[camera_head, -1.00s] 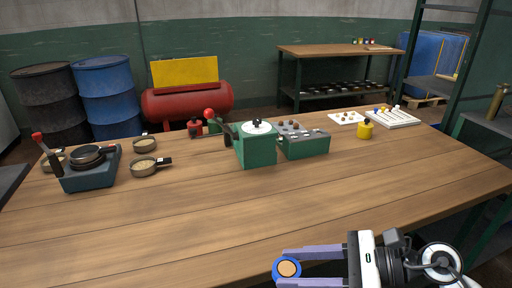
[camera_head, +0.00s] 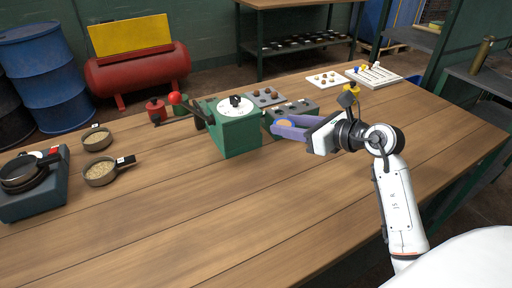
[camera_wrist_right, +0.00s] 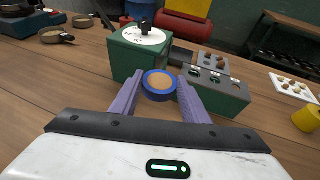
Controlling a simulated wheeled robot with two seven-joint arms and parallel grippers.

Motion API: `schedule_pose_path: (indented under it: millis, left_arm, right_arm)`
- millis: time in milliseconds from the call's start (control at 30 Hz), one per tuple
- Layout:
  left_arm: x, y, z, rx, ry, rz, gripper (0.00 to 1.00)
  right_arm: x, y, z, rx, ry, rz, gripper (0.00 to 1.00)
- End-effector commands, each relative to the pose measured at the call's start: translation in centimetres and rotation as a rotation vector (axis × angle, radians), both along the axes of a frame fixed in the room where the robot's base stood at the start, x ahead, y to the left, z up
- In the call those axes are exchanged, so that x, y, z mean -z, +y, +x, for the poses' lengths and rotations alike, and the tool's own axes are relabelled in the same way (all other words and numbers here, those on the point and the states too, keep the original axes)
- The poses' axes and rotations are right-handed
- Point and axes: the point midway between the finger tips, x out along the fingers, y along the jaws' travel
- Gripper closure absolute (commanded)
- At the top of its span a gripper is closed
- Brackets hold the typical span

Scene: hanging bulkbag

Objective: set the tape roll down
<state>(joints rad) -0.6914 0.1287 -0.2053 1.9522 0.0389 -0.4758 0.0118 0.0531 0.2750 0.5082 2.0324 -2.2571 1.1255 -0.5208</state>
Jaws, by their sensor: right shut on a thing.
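My right gripper (camera_head: 288,126) is shut on the tape roll (camera_head: 285,124), a blue ring with a tan middle. In the right wrist view the tape roll (camera_wrist_right: 159,84) sits between the two purple fingertips (camera_wrist_right: 158,92), in front of the green machine. In the head view the gripper and roll are beside the right of the green machine with a white dial (camera_head: 238,133), over the table's far part. I cannot tell how high the roll is above the wood. My left gripper is not in view.
A green block with sockets (camera_wrist_right: 215,92) stands right behind the roll. Pans of grains (camera_head: 101,172) and a dark hotplate (camera_head: 34,190) are at the left. A yellow pot (camera_wrist_right: 306,118) is to the right. The wooden table (camera_head: 220,215) is clear in front.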

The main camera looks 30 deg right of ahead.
Motion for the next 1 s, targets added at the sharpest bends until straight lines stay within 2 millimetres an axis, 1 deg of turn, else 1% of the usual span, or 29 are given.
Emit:
schedule_pose_path:
  millis: [33, 67, 133, 300, 400, 533, 700, 800, 1000]
  left_arm:
    - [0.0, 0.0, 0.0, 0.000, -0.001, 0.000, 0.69]
    - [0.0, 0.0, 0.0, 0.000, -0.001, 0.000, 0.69]
    - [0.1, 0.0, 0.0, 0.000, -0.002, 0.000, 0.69]
    - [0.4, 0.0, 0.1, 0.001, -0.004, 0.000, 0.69]
    - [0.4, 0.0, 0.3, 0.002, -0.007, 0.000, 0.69]
    - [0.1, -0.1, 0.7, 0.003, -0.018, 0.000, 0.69]
    - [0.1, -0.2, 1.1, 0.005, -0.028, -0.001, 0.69]
    - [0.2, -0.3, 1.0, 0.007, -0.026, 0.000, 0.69]
    - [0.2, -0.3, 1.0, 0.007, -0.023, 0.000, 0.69]
  right_arm:
    - [-0.3, -0.7, 0.4, 0.030, -0.002, 0.002, 0.80]
    - [-0.2, -1.0, 0.5, 0.045, 0.000, 0.002, 0.80]
    - [0.7, -1.5, 0.7, 0.064, 0.005, 0.003, 0.80]
    - [4.0, -1.6, 0.7, 0.069, 0.007, 0.003, 0.80]
    - [5.3, -1.6, 0.7, 0.067, 0.005, 0.001, 0.80]
    - [6.4, -1.6, 0.7, 0.066, 0.004, 0.000, 0.80]
    - [8.9, -1.5, 0.7, 0.066, 0.005, 0.002, 0.80]
    - [9.6, -1.6, 0.7, 0.066, 0.003, -0.001, 0.80]
    - [9.6, -1.6, 0.7, 0.066, 0.002, -0.004, 0.80]
